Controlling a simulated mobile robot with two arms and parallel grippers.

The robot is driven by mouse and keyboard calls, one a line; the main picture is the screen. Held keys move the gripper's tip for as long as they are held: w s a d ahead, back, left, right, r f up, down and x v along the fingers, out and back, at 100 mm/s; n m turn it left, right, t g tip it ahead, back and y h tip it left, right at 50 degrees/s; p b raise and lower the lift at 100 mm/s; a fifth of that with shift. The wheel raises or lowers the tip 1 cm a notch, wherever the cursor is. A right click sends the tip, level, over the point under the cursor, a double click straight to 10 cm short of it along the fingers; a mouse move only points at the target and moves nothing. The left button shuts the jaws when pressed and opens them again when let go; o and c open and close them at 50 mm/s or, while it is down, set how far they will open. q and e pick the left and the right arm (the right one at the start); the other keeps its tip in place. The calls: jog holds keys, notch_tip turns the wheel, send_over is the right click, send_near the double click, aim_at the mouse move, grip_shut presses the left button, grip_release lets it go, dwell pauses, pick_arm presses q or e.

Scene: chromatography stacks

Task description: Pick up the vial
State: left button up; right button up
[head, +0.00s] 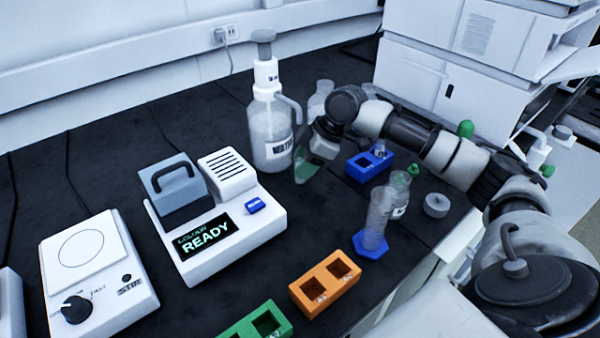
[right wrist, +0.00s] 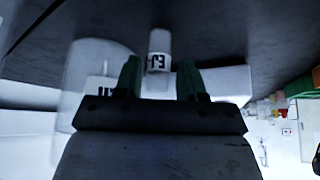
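A small pale vial (right wrist: 159,50) with a white label and dark marks shows in the right wrist view, between the lines of my right gripper's two green fingertips (right wrist: 158,80). Dark gaps show on both sides of it, so the fingers are open and not closed on it. How deep it sits between them I cannot tell. In the head view my right gripper (head: 306,168) points down to the bench beside the large wash bottle. I cannot make out this vial there; the gripper or arm may hide it. My left gripper is not in view.
The water bottle (head: 270,135) stands close left of the gripper. The blue rack (head: 357,172) is to its right. A measuring cylinder (head: 377,220), orange rack (head: 310,293), green rack (head: 232,333) and colour reader (head: 178,262) are nearer. Bare bench lies between reader and cylinder.

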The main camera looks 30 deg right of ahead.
aim_at(296, 181)
jog(key=x, duration=0.3)
jog(key=shift+w+a, duration=0.1)
jog(key=shift+w, duration=0.05)
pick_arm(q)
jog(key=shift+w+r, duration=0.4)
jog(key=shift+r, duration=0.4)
pick_arm(e)
jog(key=shift+c, duration=0.5)
jog(key=c, duration=0.6)
grip_shut()
jog(key=shift+r, duration=0.1)
